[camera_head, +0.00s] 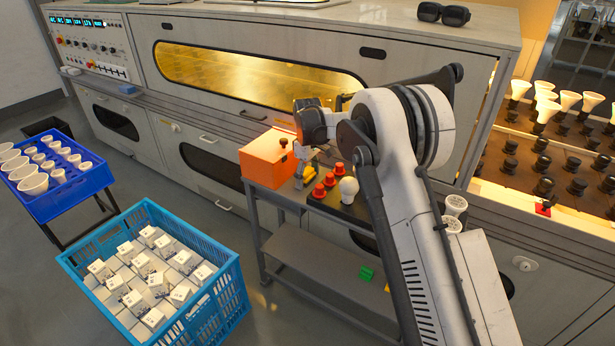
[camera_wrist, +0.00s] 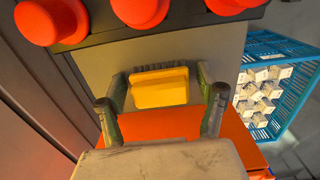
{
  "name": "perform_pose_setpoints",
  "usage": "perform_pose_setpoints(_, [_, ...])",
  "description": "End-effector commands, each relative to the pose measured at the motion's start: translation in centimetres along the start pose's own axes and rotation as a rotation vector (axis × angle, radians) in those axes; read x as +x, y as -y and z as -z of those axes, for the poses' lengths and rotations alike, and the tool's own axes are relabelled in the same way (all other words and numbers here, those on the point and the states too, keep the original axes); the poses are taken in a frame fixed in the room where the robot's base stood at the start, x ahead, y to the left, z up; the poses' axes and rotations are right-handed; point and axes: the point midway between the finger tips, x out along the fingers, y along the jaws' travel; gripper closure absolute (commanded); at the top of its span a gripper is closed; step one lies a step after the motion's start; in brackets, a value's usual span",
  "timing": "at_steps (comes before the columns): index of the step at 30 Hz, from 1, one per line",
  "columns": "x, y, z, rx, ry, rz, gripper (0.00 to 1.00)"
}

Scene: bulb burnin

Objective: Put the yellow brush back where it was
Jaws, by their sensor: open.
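The yellow brush shows in the wrist view as a yellow block (camera_wrist: 160,88) between the two fingers of my gripper (camera_wrist: 160,80). The fingers stand apart on its left and right, with a gap visible on each side. In the head view a small yellow patch (camera_head: 313,164) shows beside my gripper (camera_head: 304,178), which points down over the small dark-topped bench (camera_head: 345,208).
An orange box (camera_head: 268,158) stands close to my gripper's left. Red-topped pieces (camera_head: 330,180) and a white bulb (camera_head: 348,189) stand to its right. A blue crate (camera_head: 220,290) of small white boxes and a blue tray (camera_head: 75,182) of bulbs are farther left.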

Motion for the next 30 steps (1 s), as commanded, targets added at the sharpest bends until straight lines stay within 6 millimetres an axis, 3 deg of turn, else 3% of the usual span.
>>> perform_pose_setpoints(8, [-1.9,0.0,0.0,0.0,0.0,0.0,0.31])
perform_pose_setpoints(21, [-10.2,0.0,0.0,0.0,0.0,0.0,0.31])
perform_pose_setpoints(30, [-12.3,0.0,0.0,0.0,0.0,0.0,0.31])
